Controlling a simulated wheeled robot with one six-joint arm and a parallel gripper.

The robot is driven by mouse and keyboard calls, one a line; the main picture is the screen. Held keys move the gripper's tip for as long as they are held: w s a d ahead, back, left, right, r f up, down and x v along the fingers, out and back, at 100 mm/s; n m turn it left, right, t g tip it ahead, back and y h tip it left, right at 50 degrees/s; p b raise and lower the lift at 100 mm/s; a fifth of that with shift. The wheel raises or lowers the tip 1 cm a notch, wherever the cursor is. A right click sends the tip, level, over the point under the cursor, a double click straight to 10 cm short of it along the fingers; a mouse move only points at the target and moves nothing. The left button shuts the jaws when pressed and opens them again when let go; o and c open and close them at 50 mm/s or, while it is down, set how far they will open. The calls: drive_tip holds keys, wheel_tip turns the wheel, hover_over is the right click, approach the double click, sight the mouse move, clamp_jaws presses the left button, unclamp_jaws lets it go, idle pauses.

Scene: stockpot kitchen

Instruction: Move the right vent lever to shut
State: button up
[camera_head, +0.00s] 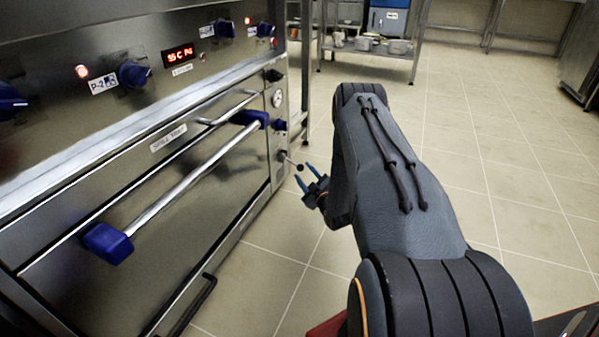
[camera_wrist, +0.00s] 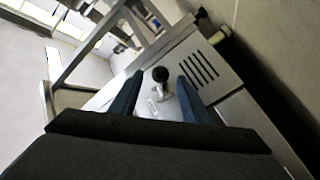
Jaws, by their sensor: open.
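The right vent lever (camera_head: 292,162) is a thin metal rod with a black ball end, sticking out from the narrow right-hand panel of the steel oven. My gripper (camera_head: 305,174) is open and empty, its blue fingers pointing at the oven beside the ball. In the wrist view, the lever's black ball (camera_wrist: 160,74) shows between the two spread fingertips (camera_wrist: 158,86). I cannot tell whether either finger touches it. A small label (camera_wrist: 152,106) lies by the lever's base, too small to read.
The oven door has a long steel handle (camera_head: 185,183) with blue end blocks. A round gauge (camera_head: 277,97) sits above the lever. Slotted vents (camera_wrist: 199,68) show beside the lever in the wrist view. The tiled floor (camera_head: 490,150) to the right is clear; a shelf with pots (camera_head: 398,46) stands behind.

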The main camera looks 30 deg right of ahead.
sight(302, 169)
drive_tip(key=shift+w+d+b, duration=0.15)
drive_tip(key=shift+w+b, duration=0.85)
drive_tip(key=shift+w, duration=1.3)
clamp_jaws()
